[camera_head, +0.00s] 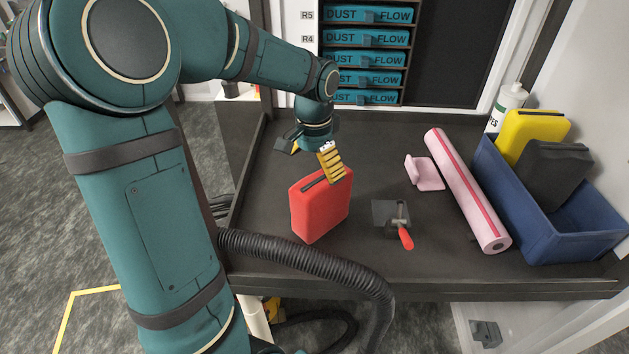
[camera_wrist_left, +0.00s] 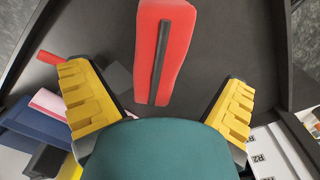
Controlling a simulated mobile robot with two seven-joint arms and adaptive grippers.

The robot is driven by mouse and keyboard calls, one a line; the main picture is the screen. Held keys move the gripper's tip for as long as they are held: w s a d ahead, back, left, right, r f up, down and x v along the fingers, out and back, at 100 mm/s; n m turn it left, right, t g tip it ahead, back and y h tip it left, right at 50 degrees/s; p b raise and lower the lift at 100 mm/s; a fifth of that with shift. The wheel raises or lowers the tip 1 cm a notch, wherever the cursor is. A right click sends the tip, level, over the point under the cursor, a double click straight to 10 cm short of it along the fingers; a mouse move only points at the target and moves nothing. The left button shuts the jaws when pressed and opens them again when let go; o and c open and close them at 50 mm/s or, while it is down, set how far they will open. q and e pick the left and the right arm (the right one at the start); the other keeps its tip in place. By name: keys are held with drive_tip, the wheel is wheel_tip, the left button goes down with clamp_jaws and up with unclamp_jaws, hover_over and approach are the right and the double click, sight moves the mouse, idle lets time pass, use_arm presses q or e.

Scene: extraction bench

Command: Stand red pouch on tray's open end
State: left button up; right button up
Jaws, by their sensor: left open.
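The red pouch (camera_head: 320,208) stands upright on the dark bench, left of the middle, with a dark strip along its top. My left gripper (camera_head: 312,158) is above and behind it, open. In the left wrist view the red pouch (camera_wrist_left: 165,50) lies ahead of the gap between the two yellow fingers of my left gripper (camera_wrist_left: 160,98), touching neither. The blue tray (camera_head: 553,238) is at the bench's right side. A yellow pouch (camera_head: 535,128) and a dark grey pouch (camera_head: 552,172) stand in its far part; its near end is empty. My right gripper is not in view.
A pink roll (camera_head: 466,190) lies left of the tray. A pink holder (camera_head: 424,173) and a red-handled tool (camera_head: 402,232) lie between roll and red pouch. A white bottle (camera_head: 508,105) stands behind the tray. A DUST FLOW rack (camera_head: 365,60) stands at the back.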

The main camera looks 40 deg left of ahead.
use_arm(q)
drive_tip(key=shift+r, duration=2.05)
